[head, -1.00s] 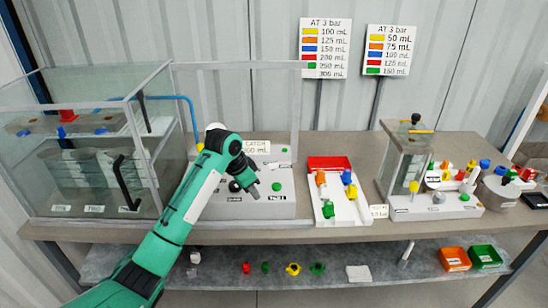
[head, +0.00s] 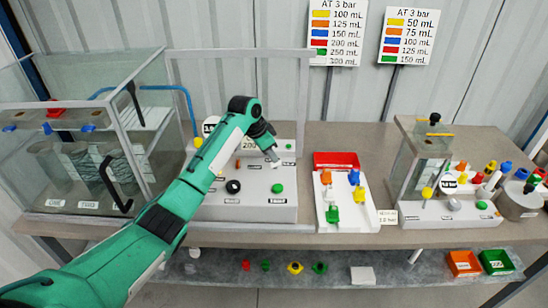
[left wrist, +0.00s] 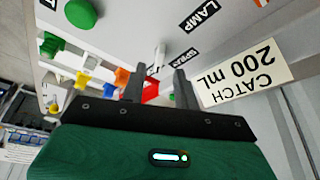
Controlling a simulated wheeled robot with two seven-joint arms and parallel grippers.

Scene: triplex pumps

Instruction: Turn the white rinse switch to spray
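The grey-white control panel (head: 215,212) stands on the bench. My left gripper (head: 272,157) is above its upper right part. A small white switch (head: 276,164) shows just at the fingertips. In the left wrist view, the white switch (left wrist: 158,56) stands up from the panel, beside a partly covered label that seems to read SPRAY (left wrist: 172,57). It appears between the two dark fingers of my left gripper (left wrist: 159,82). The fingers are apart; I see no contact with the switch. My right gripper is not in view.
A black knob (head: 233,187) and a green button (head: 277,188) sit on the panel's front part. A CATCH 200 mL sign (left wrist: 248,78) stands close by the gripper. A clear-walled tank (head: 60,185) is at left, and a white tray with coloured parts (head: 345,217) at right.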

